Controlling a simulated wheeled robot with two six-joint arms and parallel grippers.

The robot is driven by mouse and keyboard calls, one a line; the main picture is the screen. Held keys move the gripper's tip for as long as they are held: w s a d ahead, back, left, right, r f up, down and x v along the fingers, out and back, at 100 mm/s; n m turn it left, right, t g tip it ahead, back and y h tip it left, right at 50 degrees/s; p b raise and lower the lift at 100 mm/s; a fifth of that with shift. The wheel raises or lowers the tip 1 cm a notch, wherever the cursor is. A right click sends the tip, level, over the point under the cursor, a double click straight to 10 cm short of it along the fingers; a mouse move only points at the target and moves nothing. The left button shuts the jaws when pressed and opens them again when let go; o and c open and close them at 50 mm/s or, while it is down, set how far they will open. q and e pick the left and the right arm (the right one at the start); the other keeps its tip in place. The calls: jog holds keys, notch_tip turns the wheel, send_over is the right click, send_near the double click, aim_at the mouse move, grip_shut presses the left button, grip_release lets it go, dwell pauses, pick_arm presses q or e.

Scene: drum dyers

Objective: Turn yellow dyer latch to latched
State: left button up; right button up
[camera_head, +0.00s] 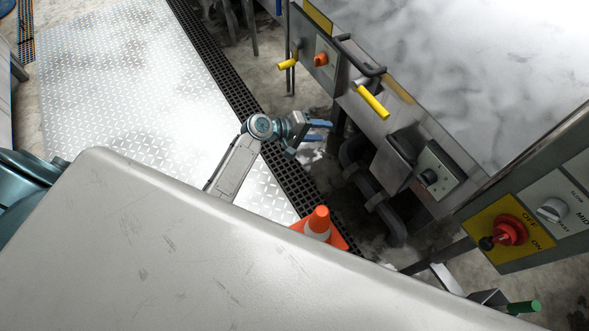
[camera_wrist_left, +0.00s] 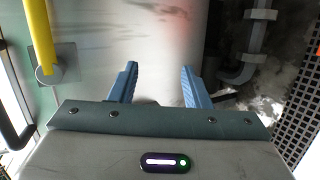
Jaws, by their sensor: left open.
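A yellow-handled latch lever (camera_head: 372,100) sticks out from the front of the steel dyer (camera_head: 425,120), on a pivot near a dark bar handle. A second, smaller yellow handle (camera_head: 288,65) is further left on the same machine; I cannot tell for sure which one the task means. My left gripper (camera_head: 315,136) is open and empty, below and left of the larger lever and apart from it. In the left wrist view the blue fingers (camera_wrist_left: 158,85) are spread with nothing between them. A yellow handle (camera_wrist_left: 40,38) on a round pivot shows at the upper left there.
An orange cone (camera_head: 318,222) stands on the floor below my left arm. A panel with a red switch (camera_head: 508,231) is at right. A green-ended handle (camera_head: 522,306) is at lower right. Tread-plate floor (camera_head: 130,80) is clear.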

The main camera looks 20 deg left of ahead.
pick_arm(q)
jog(key=s+a+f+y, duration=0.2)
jog(key=s+f, duration=0.1)
jog(key=f, duration=0.5)
jog(key=s+a+f+g+y, duration=0.1)
jog(key=s+a+f+y, duration=0.1)
jog(key=f, duration=0.6)
jog(key=shift+s+a+f, duration=0.35)
jog(key=shift+s+a, duration=0.05)
jog(key=shift+s, duration=0.15)
